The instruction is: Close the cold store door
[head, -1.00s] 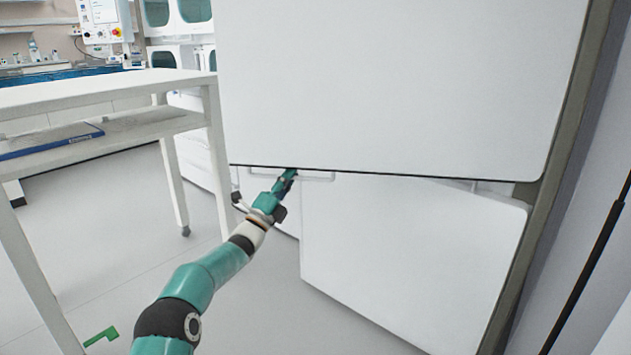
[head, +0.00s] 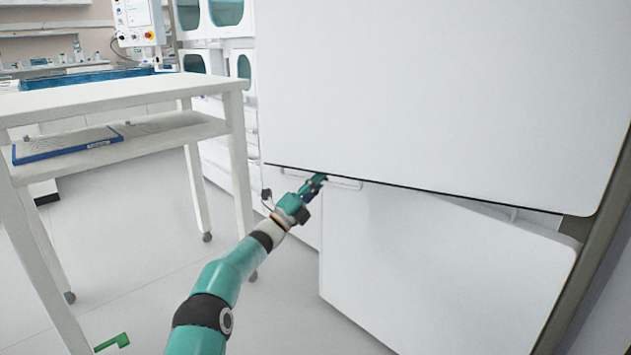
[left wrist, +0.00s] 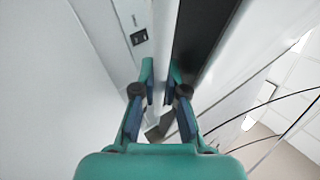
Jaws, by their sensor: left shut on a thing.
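The cold store shows as a large white upper door panel (head: 430,90) and a white lower panel (head: 440,270) in the head view. The upper panel's bottom edge and the lower panel's top edge are not parallel, so the two panels stand at different angles. A pale bar (head: 347,184), which looks like a handle, shows just under the upper panel's lower left part. My left gripper (head: 319,180) reaches this spot, its tips partly hidden at the panel edge. In the left wrist view its fingers (left wrist: 160,95) are shut on a narrow white part. My right gripper is out of view.
A white wheeled table (head: 120,92) stands at the left, with a blue-edged flat item (head: 68,144) on its shelf. A green object (head: 112,342) lies on the floor at the lower left. Grey floor (head: 150,270) is clear between table and cold store.

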